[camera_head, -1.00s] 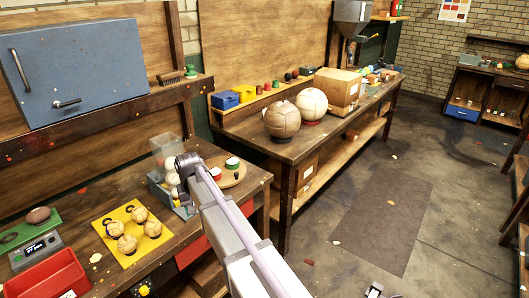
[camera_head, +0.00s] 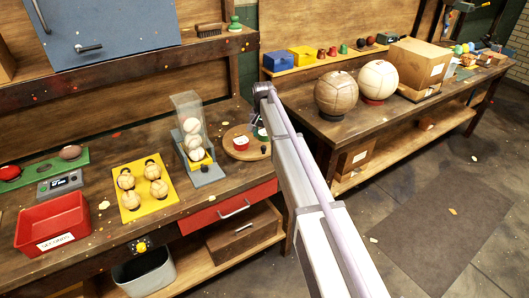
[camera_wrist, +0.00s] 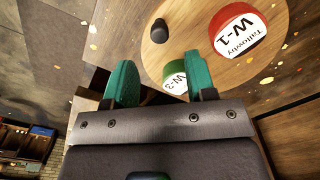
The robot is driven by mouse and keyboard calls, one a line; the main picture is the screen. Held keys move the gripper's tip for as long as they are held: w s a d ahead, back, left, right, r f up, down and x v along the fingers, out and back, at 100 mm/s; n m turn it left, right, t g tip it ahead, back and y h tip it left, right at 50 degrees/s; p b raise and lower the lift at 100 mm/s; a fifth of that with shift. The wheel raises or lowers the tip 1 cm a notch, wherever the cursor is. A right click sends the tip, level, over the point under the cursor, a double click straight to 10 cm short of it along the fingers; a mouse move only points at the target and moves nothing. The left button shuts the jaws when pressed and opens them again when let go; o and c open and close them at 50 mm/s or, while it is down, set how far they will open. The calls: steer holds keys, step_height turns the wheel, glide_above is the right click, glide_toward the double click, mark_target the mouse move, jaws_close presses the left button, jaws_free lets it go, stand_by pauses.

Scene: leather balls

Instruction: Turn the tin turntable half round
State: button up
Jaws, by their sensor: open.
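The turntable is a round wooden disc (camera_head: 246,156) on the left bench, partly behind my arm; it fills the upper part of the wrist view (camera_wrist: 196,22). A red-lidded tin (camera_head: 240,143), labelled W-1 in the wrist view (camera_wrist: 238,36), stands on it. A green-lidded tin (camera_head: 260,134), labelled W-3 (camera_wrist: 175,76), stands there too, partly hidden by a finger. A short black peg (camera_wrist: 159,32) rises near the disc's edge. My gripper (camera_wrist: 160,82) is open, its green fingers apart with nothing held. In the head view my arm hides it.
A clear-walled ball dispenser (camera_head: 190,130) stands left of the turntable. Further left are a yellow tray of balls (camera_head: 126,211) and a red bin (camera_head: 50,222). Two large balls (camera_head: 336,93) and a cardboard box (camera_head: 420,62) are on the right bench.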

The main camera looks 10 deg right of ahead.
mark_target(264, 146)
step_height(264, 146, down, 7)
steer(key=b, duration=0.5)
steer(key=shift+f, duration=0.1)
jaws_close()
